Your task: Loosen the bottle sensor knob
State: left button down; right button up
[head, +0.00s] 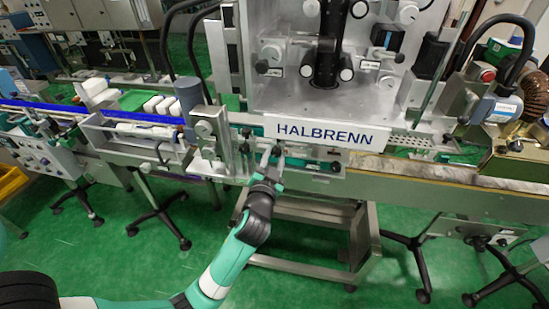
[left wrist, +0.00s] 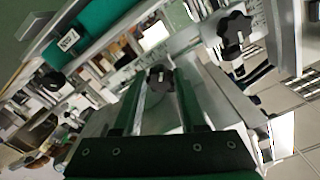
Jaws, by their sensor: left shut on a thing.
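My left gripper (head: 270,157) is at the front of the machine, just below the HALBRENN sign. In the left wrist view its two long fingers reach forward, and a black star-shaped knob (left wrist: 160,78) sits between their tips. The left gripper is shut on this knob, which is still on its grey rail. In the head view the gripper hides the held knob. No label for the bottle sensor is readable, so I cannot confirm from lettering which knob this is. My right gripper is in neither view.
Another black star knob (left wrist: 233,33) is on a bracket at the upper right of the left wrist view. A dark round knob (left wrist: 52,80) is beside a small label at left. The HALBRENN sign (head: 320,134) overhangs the conveyor. Green floor (head: 130,262) is open in front.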

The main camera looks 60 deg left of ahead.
pick_arm(q)
jog(key=shift+r, duration=0.1)
jog(key=shift+c, duration=2.3)
grip_release()
jog(key=p+v, duration=0.5)
jog(key=v, duration=0.6)
jog(key=shift+s+d, duration=0.2)
jog(key=shift+s, duration=0.05)
